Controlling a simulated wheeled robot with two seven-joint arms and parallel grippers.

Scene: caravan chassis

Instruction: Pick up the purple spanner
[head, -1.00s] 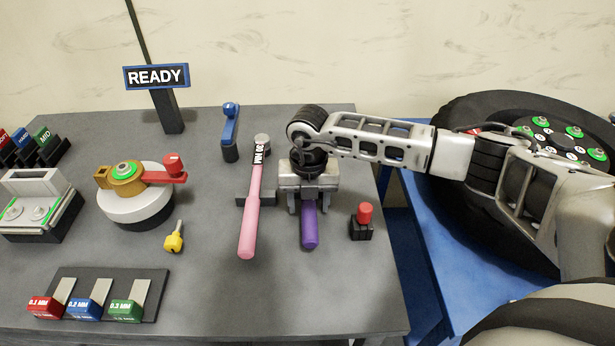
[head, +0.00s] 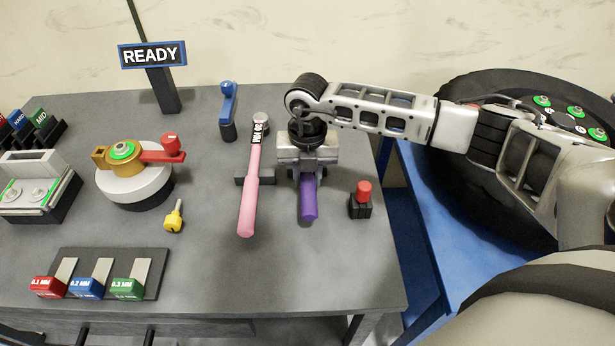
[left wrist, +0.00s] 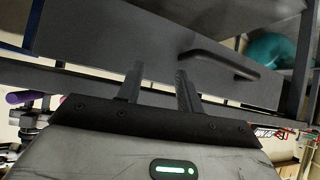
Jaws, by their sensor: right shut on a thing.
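The purple spanner (head: 308,198) is on the right part of the grey table in the head view. Only its purple handle shows, pointing towards the table's front edge; my right gripper hides its far end. My right gripper (head: 307,172) is above it, pointing down, and is shut on the spanner. I cannot tell whether the spanner is clear of the table. My left gripper (left wrist: 158,85) shows in the left wrist view, with its two fingers apart and nothing between them, in front of a dark drawer front with a handle.
A pink 30 MM spanner (head: 251,190) lies just left of the purple one. A red-topped block (head: 361,200) stands just right. A yellow key (head: 174,217), a turntable with a red lever (head: 135,180) and a blue-handled tool (head: 228,110) are further left. A wheel (head: 470,170) is at right.

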